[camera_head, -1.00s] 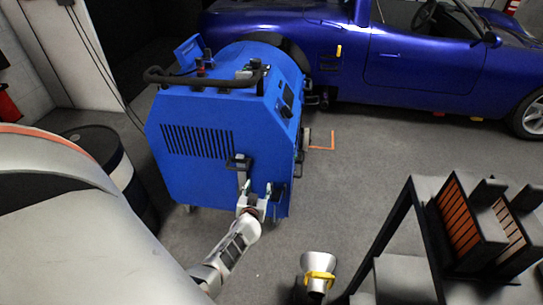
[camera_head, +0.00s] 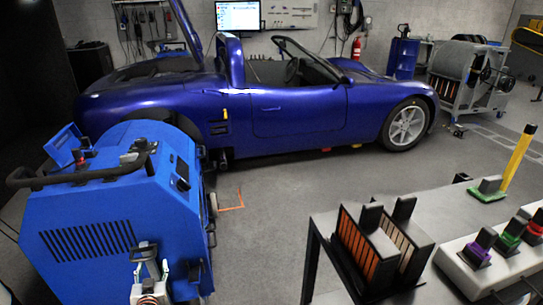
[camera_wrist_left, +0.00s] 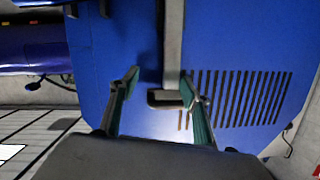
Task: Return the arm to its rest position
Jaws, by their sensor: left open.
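My left gripper (camera_head: 150,278) shows at the bottom left of the head view, in front of the slotted side of the blue dynamometer cabinet (camera_head: 105,205). In the left wrist view its two fingers (camera_wrist_left: 160,98) are apart, with the blue cabinet wall (camera_wrist_left: 235,55) ahead. A grey bar with a dark-ended handle (camera_wrist_left: 166,98) on that wall shows between the fingertips. I cannot tell whether the fingers touch it. Most of my left arm is below the head view. My right gripper is not in view.
A blue car (camera_head: 290,108) stands behind the cabinet. At the right, a dark-legged table (camera_head: 455,215) carries slotted racks (camera_head: 365,250), a yellow post (camera_head: 517,160) and several coloured-base items. Grey floor (camera_head: 270,230) is open between cabinet and table.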

